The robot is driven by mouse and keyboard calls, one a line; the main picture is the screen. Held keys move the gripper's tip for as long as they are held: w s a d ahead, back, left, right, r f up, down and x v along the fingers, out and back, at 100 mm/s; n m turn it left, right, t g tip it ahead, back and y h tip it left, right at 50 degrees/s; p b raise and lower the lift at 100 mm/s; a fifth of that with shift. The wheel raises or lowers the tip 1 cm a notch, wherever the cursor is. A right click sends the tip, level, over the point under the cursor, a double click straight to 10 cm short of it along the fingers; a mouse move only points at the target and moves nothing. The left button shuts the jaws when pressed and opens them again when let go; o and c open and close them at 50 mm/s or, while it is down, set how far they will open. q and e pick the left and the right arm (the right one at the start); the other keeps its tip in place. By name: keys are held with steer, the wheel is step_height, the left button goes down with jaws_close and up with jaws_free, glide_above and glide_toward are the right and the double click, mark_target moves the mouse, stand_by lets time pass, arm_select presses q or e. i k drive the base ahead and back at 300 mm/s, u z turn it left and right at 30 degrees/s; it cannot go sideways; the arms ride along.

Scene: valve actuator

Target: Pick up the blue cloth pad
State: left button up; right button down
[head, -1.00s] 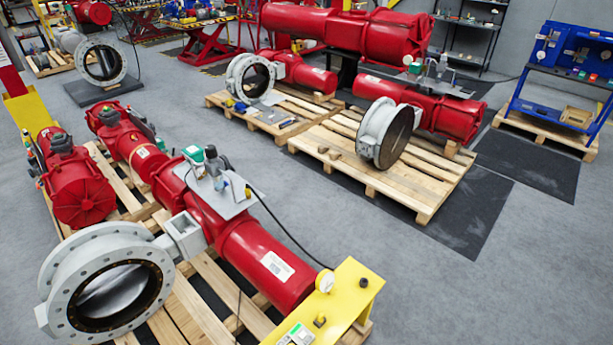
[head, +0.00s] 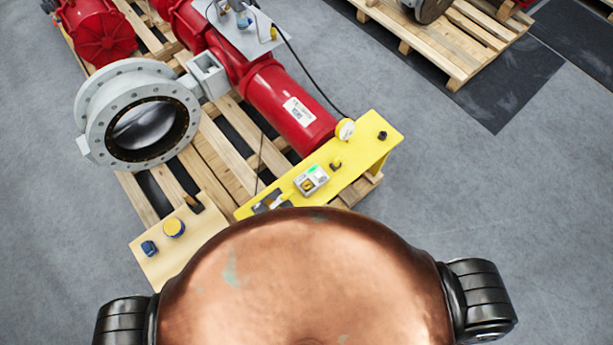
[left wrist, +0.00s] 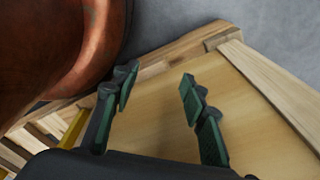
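A small dark blue item (head: 149,248), which looks like the blue cloth pad, lies on the left part of a light wooden board (head: 150,272) in the head view. My left gripper (left wrist: 156,90) shows only in the left wrist view. Its two green-padded fingers are spread apart with nothing between them, above a bare wooden board (left wrist: 150,128). The blue item is not visible in that view. My right gripper is in neither current view.
A yellow bench (head: 345,165) with a gauge (head: 345,130) and a small device (head: 311,180) stands right of the board. Behind are a grey flanged valve (head: 90,110) and a red actuator (head: 290,108) on a pallet (head: 215,150). Grey floor (head: 480,210) is clear at right.

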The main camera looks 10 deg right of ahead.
mark_target(148, 248)
steer(key=u, duration=2.1)
